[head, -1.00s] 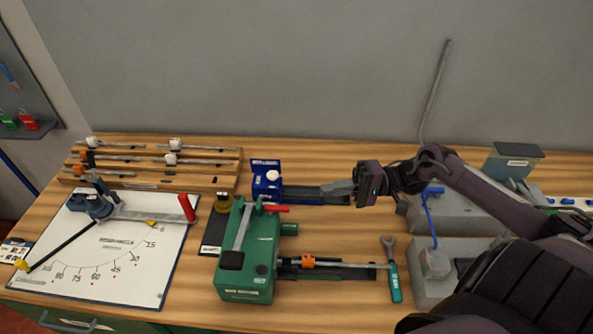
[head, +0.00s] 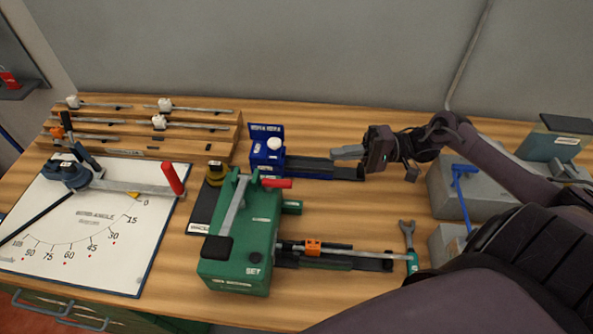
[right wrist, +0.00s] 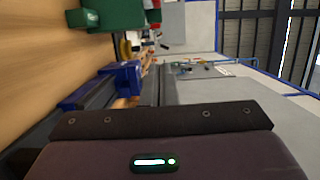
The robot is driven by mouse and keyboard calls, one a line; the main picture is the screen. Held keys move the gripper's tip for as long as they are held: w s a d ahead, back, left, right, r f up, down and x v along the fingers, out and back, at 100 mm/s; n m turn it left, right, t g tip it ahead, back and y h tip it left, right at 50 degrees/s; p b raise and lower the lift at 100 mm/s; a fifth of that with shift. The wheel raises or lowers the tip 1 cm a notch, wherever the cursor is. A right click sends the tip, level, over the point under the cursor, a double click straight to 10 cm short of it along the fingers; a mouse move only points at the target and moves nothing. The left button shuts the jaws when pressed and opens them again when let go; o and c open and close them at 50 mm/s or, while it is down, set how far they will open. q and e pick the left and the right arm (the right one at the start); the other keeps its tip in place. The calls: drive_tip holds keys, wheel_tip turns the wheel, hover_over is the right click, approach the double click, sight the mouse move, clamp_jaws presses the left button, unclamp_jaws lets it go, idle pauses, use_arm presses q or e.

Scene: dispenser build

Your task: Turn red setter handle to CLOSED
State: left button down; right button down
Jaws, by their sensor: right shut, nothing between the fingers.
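The green setter machine (head: 240,240), marked SET, stands on the bench near the middle of the head view. Its red handle (head: 275,183) sticks out to the right from the top back of the body, lying about level. I cannot read any CLOSED mark. My right gripper (head: 347,152) is shut and empty, pointing left. It is to the right of and behind the red handle, apart from it, by the rail of a blue device (head: 267,150). The green machine also shows at the top of the right wrist view (right wrist: 115,14). My left gripper is not in view.
An orange clip (head: 313,247) sits on the rod right of the green machine. A wrench (head: 408,240) lies beyond. A white angle board (head: 100,235) with a red-gripped bender lever (head: 173,178) is at left. Wooden racks (head: 140,125) stand behind. Grey blocks (head: 450,190) are at right.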

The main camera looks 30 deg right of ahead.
sight(277, 186)
drive_tip(key=shift+s+a+r, duration=0.15)
drive_tip(key=a+p, duration=0.1)
drive_tip(key=a, duration=0.3)
drive_tip(key=a+p, duration=0.2)
drive_tip(key=a, duration=0.1)
drive_tip(key=a+p, duration=0.2)
drive_tip(key=a, duration=0.2)
drive_tip(key=shift+w+a, duration=0.3)
drive_tip(key=shift+w, duration=0.05)
drive_tip(key=shift+w, duration=0.1)
